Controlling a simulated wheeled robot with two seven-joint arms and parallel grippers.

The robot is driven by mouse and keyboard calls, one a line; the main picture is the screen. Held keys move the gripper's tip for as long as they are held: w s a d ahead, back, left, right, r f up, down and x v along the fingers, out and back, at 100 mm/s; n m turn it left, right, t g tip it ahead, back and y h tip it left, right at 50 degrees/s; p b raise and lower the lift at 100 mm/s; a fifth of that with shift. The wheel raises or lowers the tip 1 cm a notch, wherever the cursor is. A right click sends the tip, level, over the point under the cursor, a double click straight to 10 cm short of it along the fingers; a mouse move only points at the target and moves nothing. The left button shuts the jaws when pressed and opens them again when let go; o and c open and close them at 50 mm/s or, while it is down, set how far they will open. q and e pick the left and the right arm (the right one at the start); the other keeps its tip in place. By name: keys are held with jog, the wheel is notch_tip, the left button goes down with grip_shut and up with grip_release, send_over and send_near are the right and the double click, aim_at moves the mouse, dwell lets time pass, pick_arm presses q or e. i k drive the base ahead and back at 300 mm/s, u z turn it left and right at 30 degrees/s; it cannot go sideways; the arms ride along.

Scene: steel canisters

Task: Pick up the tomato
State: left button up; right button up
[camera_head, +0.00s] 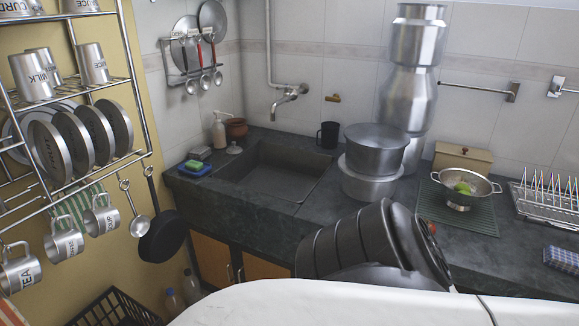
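No whole tomato is visible. A small red-orange patch (432,228) shows on the counter at the right edge of my dark arm link. It could be a tomato mostly hidden behind the arm, but it is too small to tell. A steel colander (481,201) stands behind it to the right, on a dark green ribbed mat (427,203), with a green round item (462,188) inside. Neither of my grippers can be seen.
The dark stone counter (322,211) holds a sink (269,184) at left, stacked steel pots (375,151), tall steel canisters (408,100), a wooden box (463,157) and a dish rack (546,205). A wire shelf (137,95) with steel cups stands at left.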

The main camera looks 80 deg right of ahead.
aim_at(429, 223)
jog(key=i, duration=0.8)
jog(key=z, duration=2.85)
